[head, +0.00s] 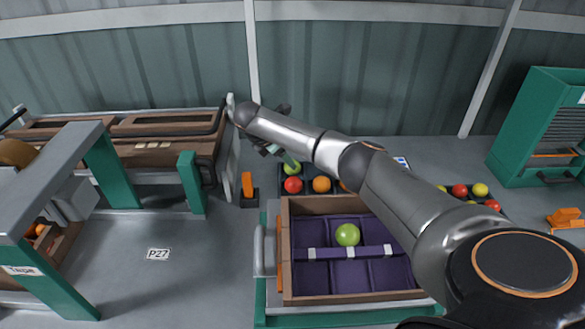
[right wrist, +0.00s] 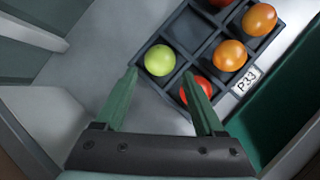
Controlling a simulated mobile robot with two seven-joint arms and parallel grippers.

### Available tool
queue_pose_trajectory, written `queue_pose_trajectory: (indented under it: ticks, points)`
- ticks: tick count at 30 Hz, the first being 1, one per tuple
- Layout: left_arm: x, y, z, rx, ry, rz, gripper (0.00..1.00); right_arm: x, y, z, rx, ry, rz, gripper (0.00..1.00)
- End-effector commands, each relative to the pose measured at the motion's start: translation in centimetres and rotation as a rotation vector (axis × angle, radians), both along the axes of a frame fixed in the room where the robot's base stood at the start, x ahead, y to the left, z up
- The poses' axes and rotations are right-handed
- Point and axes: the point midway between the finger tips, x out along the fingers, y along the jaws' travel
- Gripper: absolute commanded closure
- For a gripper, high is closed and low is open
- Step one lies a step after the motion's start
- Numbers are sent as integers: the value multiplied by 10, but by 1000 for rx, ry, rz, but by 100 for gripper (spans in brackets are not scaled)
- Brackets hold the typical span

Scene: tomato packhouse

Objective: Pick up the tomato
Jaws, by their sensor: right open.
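In the right wrist view my right gripper (right wrist: 161,77) is open and empty. Its two green fingers point at a dark divided tray (right wrist: 185,28). A yellow-green tomato (right wrist: 159,60) sits in the tray's corner cell, just beyond the fingertips. A red tomato (right wrist: 197,88) is partly hidden behind the right finger. In the head view my right gripper (head: 282,150) hangs over the tray's far left, close to the green tomato (head: 292,169). Another green tomato (head: 347,235) lies in a purple-lined wooden crate (head: 286,250). My left gripper is not in view.
Orange tomatoes (right wrist: 229,55) fill neighbouring cells; one cell is empty. A label P33 (right wrist: 246,81) is on the tray's edge. A second group of tomatoes (head: 459,190) lies right of my arm. A green-legged machine (head: 110,165) stands left; a green cabinet (head: 530,125) right.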

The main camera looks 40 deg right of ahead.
Motion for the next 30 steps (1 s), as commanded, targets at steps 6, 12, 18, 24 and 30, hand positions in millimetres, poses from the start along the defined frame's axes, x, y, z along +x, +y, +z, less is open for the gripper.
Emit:
queue_pose_trajectory:
  ticks: [6,12,18,24,30]
  points:
    - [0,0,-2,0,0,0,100,1,-7,-13,0,1,1,29]
    - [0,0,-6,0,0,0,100,3,-22,-34,-2,1,-2,29]
    - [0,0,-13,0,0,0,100,5,-32,-50,-1,0,0,29]
    - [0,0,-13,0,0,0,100,5,-33,-51,-1,0,1,29]
    - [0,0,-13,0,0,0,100,5,-33,-51,-1,0,1,39]
